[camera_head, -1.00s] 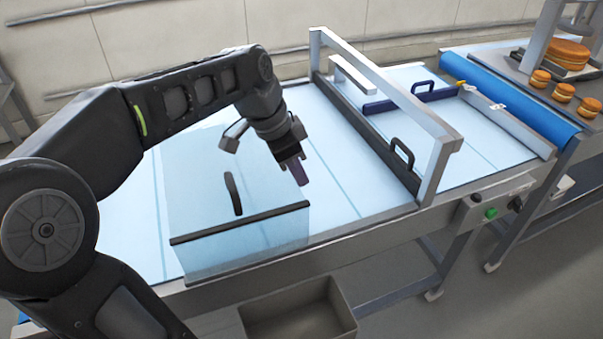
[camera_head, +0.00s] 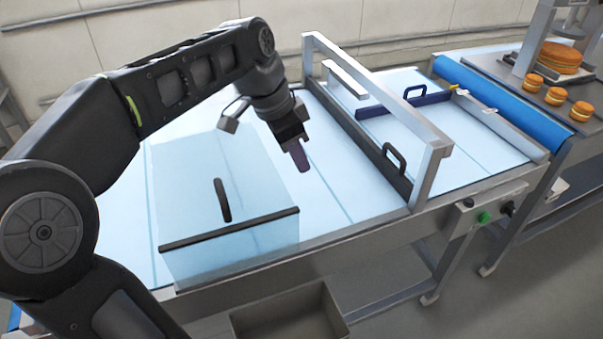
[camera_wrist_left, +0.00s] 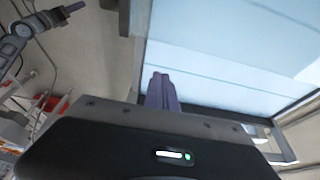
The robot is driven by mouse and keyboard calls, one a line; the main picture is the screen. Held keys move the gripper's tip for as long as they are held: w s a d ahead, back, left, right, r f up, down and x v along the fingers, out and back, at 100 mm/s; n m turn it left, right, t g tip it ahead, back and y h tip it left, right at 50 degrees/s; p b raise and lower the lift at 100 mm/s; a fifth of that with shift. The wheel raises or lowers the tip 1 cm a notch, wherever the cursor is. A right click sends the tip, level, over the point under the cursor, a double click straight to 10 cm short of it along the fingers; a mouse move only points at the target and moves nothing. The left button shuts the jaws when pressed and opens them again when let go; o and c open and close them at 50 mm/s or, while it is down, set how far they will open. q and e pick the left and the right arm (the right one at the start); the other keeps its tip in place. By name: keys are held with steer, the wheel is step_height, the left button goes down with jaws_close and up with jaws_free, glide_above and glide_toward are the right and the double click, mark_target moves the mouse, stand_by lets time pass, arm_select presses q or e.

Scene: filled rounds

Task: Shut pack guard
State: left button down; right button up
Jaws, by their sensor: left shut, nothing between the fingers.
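The clear box-shaped guard (camera_head: 188,195) stands on the pale blue belt in the head view, with a black handle (camera_head: 222,200) on top and a black strip (camera_head: 230,229) along its front top edge. It looks closed down over the belt. My left gripper (camera_head: 301,158) is shut and empty, to the right of the guard's far corner and apart from its handle. Its purple fingers are together in the left wrist view (camera_wrist_left: 162,90), in front of a pale blue surface. An arm with a purple tip (camera_wrist_left: 75,7), apparently my right one, shows at that view's top left.
A grey gantry frame (camera_head: 440,175) spans the belt right of my gripper. An open grey bin (camera_head: 290,318) is below the front edge. Filled rounds (camera_head: 557,96) stand at the far right.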

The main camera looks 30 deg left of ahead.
arm_select(q)
steer(key=v, duration=0.5)
steer(key=shift+r, duration=0.15)
